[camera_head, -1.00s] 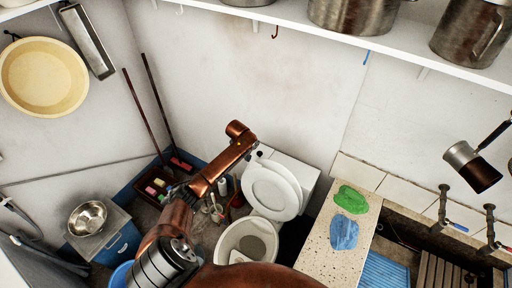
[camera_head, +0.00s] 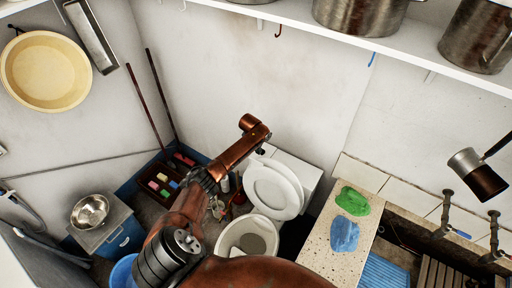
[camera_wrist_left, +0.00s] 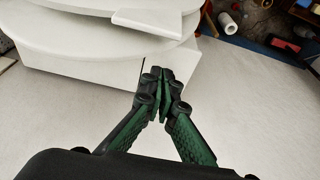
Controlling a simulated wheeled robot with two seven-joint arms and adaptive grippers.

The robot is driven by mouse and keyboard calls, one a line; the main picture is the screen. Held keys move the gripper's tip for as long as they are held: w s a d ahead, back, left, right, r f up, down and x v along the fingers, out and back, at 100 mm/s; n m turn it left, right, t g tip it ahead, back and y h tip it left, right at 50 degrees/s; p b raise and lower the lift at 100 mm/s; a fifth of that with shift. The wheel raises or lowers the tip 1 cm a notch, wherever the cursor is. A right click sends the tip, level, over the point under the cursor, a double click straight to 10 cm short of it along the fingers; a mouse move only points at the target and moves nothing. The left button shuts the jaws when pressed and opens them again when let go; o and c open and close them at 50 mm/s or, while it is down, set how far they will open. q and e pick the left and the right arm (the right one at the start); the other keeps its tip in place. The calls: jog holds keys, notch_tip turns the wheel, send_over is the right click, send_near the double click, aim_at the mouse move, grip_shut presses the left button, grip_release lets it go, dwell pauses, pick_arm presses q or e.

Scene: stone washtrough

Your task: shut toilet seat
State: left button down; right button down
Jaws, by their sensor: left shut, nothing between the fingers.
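The white toilet stands low in the middle of the head view. Its oval seat (camera_head: 273,187) is raised and leans back against the cistern (camera_head: 309,174). The bowl (camera_head: 228,237) is open below it, its near part hidden by my arm. My left gripper (camera_head: 261,151) is small and dark there, at the cistern's upper left corner, behind the raised seat. In the left wrist view my left gripper (camera_wrist_left: 163,76) is shut and empty, close to the white cistern (camera_wrist_left: 100,88) and below the raised seat's edge (camera_wrist_left: 110,45). I cannot tell whether it touches. My right gripper is out of view.
A stone counter (camera_head: 318,238) with a green cloth (camera_head: 352,200) and a blue cloth (camera_head: 344,235) stands right of the toilet. A crate (camera_head: 150,190) and two long handles stand at the left wall. A shelf with pots runs above.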

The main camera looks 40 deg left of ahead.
pick_arm(q)
jog(key=s+p, duration=0.1)
jog(key=s, duration=0.2)
jog(key=shift+s+d+r+p, duration=0.2)
jog(key=shift+s+p, duration=0.15)
jog(key=shift+p, duration=0.05)
jog(key=shift+s, duration=0.15)
